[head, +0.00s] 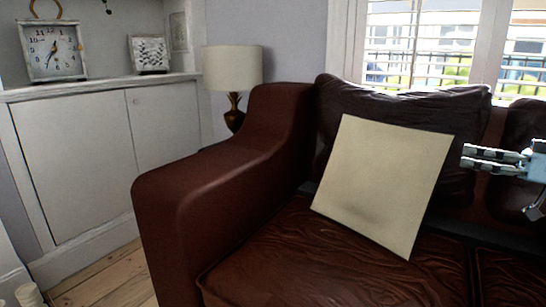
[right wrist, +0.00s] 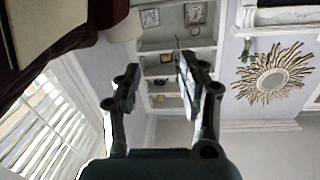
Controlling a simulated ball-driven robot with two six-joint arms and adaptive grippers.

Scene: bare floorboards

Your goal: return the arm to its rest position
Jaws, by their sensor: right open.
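My right gripper (head: 468,158) is at the right edge of the head view, in front of the brown sofa's backrest. Its fingers point left, to the right of the pale cushion (head: 382,185). In the right wrist view the same gripper (right wrist: 158,75) has its two fingers spread apart, with nothing between them. Most of the right arm lies outside the head view. My left gripper is not visible.
The brown leather sofa (head: 165,200) fills the middle and right, with the cushion leaning on its backrest. A lamp (head: 233,68), a white cabinet (head: 75,160) and a clock (head: 52,50) stand to the left. A sunburst mirror (right wrist: 272,80) hangs on a wall.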

